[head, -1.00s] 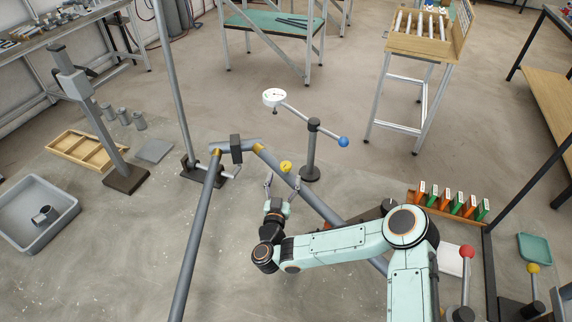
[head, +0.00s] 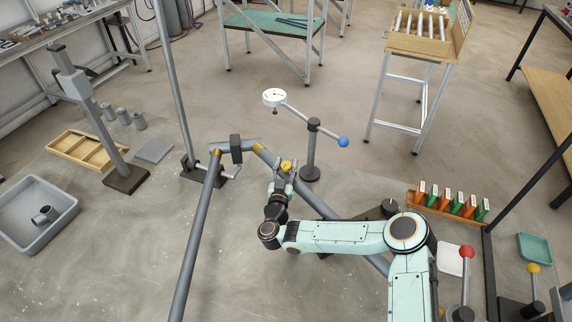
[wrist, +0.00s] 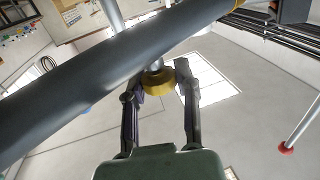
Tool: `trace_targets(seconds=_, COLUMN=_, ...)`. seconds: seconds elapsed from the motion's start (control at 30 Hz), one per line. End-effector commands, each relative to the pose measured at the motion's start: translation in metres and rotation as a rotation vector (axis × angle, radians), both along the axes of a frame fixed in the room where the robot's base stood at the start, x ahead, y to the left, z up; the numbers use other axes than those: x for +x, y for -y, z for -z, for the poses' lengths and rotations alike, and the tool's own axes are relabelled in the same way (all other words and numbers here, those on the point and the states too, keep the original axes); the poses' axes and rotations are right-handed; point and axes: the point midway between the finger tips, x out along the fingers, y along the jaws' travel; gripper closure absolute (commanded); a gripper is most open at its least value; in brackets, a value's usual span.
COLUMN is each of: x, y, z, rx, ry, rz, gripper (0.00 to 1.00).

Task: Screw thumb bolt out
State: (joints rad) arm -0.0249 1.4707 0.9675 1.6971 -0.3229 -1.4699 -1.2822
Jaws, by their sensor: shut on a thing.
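The thumb bolt has a round yellow knob (head: 286,166) on the upper side of the right-hand grey frame tube (head: 315,201). In the wrist view the knob (wrist: 159,82) sits on a grey shank by the large tube (wrist: 100,75), which crosses the picture diagonally. My gripper (head: 286,170) has its two fingers on either side of the knob and is shut on it. In the wrist view my gripper (wrist: 160,88) shows one finger left and one right of the knob. The shank's lower end is hidden.
A dial gauge (head: 274,97) on an arm with a blue ball stands behind the knob on a post (head: 311,150). A black clamp (head: 236,149) holds the frame's short top tube. A grey bin (head: 35,240) and a wooden tray (head: 62,145) lie at left.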

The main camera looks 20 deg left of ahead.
Motion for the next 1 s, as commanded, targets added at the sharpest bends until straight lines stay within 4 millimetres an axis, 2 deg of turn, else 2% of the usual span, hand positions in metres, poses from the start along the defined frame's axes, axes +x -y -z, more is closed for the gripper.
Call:
trace_targets(seconds=0.27, x=0.0011, y=0.0005, z=-0.0018, rx=-0.003, ry=0.005, rz=-0.059, gripper=1.00)
trace_targets(seconds=1.0, x=0.0006, y=-0.0008, z=-0.0021, rx=0.001, ry=0.003, rz=-0.480, gripper=1.00)
